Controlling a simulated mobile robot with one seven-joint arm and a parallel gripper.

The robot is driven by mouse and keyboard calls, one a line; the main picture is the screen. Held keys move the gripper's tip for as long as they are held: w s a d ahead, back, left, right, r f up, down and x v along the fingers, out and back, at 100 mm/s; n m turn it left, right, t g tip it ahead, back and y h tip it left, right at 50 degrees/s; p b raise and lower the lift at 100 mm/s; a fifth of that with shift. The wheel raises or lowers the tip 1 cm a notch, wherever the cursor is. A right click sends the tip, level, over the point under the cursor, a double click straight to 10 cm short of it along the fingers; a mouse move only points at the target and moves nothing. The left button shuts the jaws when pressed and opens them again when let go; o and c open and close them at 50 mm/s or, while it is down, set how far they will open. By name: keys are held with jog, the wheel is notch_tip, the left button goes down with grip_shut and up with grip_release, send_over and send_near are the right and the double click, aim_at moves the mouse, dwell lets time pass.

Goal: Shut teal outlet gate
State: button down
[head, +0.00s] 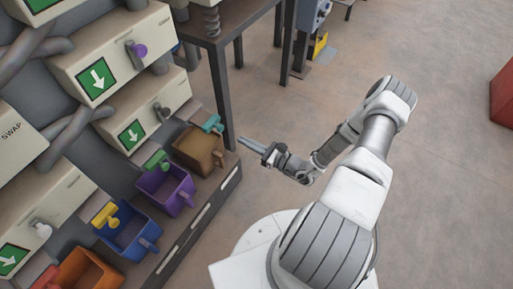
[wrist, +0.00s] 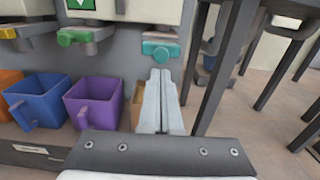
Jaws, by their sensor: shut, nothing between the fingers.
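The teal outlet gate (head: 213,123) is a small teal handle piece at the lower right end of the sack filler, above a tan bin (head: 199,150). In the wrist view the teal gate (wrist: 161,49) sits straight ahead, just beyond and above my fingertips. My gripper (head: 243,142) is shut and empty. It points left toward the gate and looks apart from it in the head view. In the wrist view my closed fingers (wrist: 160,76) hide most of the tan bin. I cannot tell how far the gate is open.
Green (head: 156,159) and yellow (head: 105,214) gates sit left of the teal one, above purple (head: 165,189) and blue (head: 128,232) bins. A dark table leg (head: 221,95) stands close to the teal gate's right. The floor around my arm is clear.

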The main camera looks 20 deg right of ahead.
aim_at(218, 127)
jog(key=b+x, duration=0.1)
jog(key=x, duration=0.5)
jog(key=shift+f, duration=0.1)
jog(key=shift+w+a, duration=0.3)
jog(key=shift+w, duration=0.05)
jog(key=x, duration=0.6)
jog(key=shift+w+a, duration=0.15)
jog(key=shift+w, duration=0.15)
jog(key=shift+r, duration=0.25)
